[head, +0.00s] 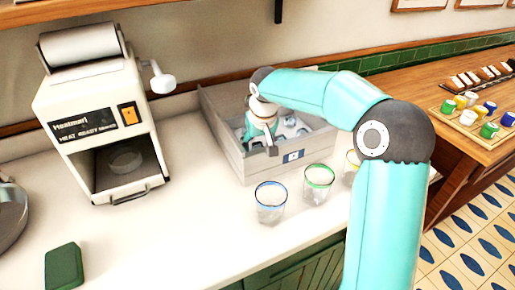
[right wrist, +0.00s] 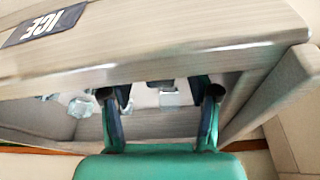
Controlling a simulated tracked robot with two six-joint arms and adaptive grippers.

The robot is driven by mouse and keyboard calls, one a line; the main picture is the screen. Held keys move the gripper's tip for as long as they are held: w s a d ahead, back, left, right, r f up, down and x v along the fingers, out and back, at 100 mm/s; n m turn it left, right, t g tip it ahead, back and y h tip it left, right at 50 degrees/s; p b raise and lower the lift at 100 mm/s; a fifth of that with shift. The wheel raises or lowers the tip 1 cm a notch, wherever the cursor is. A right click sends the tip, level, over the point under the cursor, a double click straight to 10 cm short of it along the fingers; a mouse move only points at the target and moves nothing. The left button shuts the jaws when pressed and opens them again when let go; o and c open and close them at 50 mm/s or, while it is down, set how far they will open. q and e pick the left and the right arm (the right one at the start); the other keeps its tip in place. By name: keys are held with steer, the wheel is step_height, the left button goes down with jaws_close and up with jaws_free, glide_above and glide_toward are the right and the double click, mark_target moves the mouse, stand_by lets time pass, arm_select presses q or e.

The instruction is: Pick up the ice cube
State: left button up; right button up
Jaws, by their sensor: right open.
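Clear ice cubes (head: 290,122) lie inside the grey ice bin (head: 230,162) on the counter. My right gripper (head: 260,142) reaches down into the bin near its front left wall, and its arm hides part of the bin. In the right wrist view its two fingers (right wrist: 160,95) are spread apart. An ice cube (right wrist: 168,97) shows between them, and another cube (right wrist: 80,107) lies outside the left finger. The fingers hold nothing that I can see. The bin wall with the ICE label (right wrist: 42,26) crosses the top of that view. My left gripper is out of view.
Glasses with a blue rim (head: 271,205), a green rim (head: 318,186) and a yellow rim (head: 350,170) stand in front of the bin. A white machine (head: 95,110) stands left. A green block (head: 64,268) lies front left. The counter between is clear.

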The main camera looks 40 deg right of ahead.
steer(key=c, duration=1)
steer(key=shift+o, duration=0.2)
steer(key=shift+r, duration=0.1)
